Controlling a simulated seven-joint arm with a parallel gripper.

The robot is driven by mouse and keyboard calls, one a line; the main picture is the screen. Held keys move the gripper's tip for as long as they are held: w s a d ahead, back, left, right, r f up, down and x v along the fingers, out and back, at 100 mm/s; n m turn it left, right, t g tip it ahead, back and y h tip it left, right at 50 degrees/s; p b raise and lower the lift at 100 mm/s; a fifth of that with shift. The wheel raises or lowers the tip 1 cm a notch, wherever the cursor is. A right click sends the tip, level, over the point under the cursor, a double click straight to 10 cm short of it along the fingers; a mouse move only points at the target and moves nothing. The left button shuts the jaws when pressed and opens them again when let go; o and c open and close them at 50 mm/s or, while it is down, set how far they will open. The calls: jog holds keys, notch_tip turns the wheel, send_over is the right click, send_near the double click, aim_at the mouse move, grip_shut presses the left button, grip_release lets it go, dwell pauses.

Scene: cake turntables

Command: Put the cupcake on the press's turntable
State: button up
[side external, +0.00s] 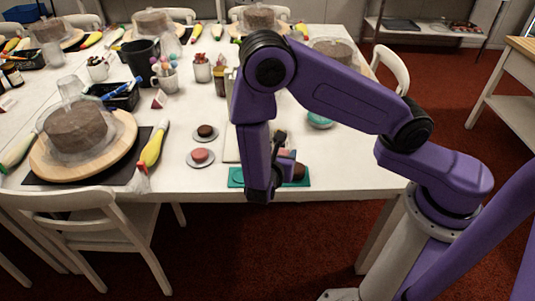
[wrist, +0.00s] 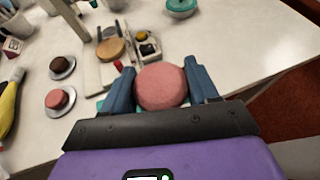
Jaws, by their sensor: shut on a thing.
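My gripper (wrist: 159,68) has its two blue fingers on either side of a round pink-topped thing, which I take to be the cupcake (wrist: 162,88). It is shut on the cupcake, seen from above. In the side external view my forearm and wrist hide most of the grip, low over the table's front edge. A round wooden disc (wrist: 110,49) with grey parts beside it lies ahead and left of the gripper in the wrist view; it may be the press's turntable. The cupcake is apart from this disc. The press is mostly hidden by my arm in the side external view.
A green mat (side external: 236,178) lies by the table's front edge under my gripper. Two small plates with a brown cake (side external: 206,131) and a pink cake (side external: 200,156) stand left of it. A turquoise dish (side external: 320,121) stands behind my arm. A large covered cake (side external: 76,130) is at left.

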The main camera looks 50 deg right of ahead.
jog(key=shift+s+d+r, duration=0.15)
jog(key=shift+s+r, duration=0.05)
jog(key=w+d+r+t, duration=0.1)
jog(key=w+d+r, duration=0.2)
jog(key=w+d, duration=0.7)
jog(key=shift+n+y, duration=0.3)
jog(key=w+f, duration=0.2)
jog(key=w, duration=0.2)
jog(key=w+f, duration=0.3)
jog(key=w, duration=0.1)
jog(key=w+d+f, duration=0.1)
jog(key=w+f, duration=0.2)
jog(key=w, duration=0.1)
jog(key=shift+d+f, duration=0.1)
jog(key=shift+f, duration=0.1)
jog(key=shift+w+f, duration=0.75)
jog(key=shift+f, duration=1.55)
jog(key=shift+f, duration=0.1)
jog(key=o, duration=1)
jog(key=shift+o, duration=0.2)
